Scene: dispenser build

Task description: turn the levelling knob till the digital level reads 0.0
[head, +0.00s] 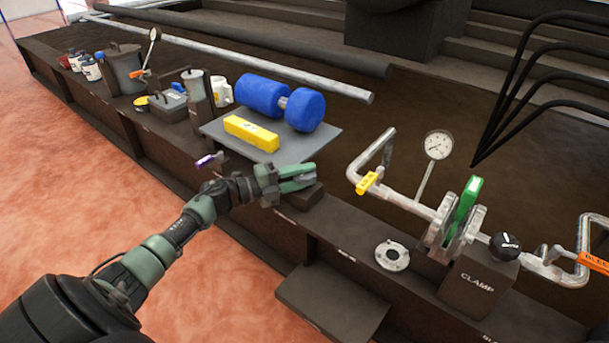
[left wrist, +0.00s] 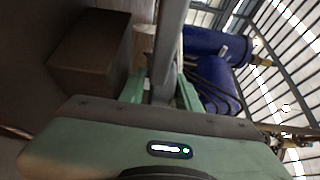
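A yellow bar (head: 251,133), which looks like the level, lies on a tilted-looking grey plate (head: 327,136). I cannot read any number on it. My left gripper (head: 298,178) is at the plate's near right side, above a dark block (head: 303,197). Its green fingers stand apart. In the left wrist view, a grey strip, probably the plate's edge (left wrist: 171,45), shows in line with the gap between the fingers (left wrist: 162,92). I cannot make out the levelling knob; the gripper may hide it. My right gripper is not in view.
A blue dumbbell (head: 262,96) rests on the plate. A pipe with a gauge (head: 438,145), a green-handled flange and a clamp block (head: 478,284) stand at the right. Cans and a toolbox (head: 168,105) stand at the left. A loose metal ring (head: 392,255) lies on the ledge.

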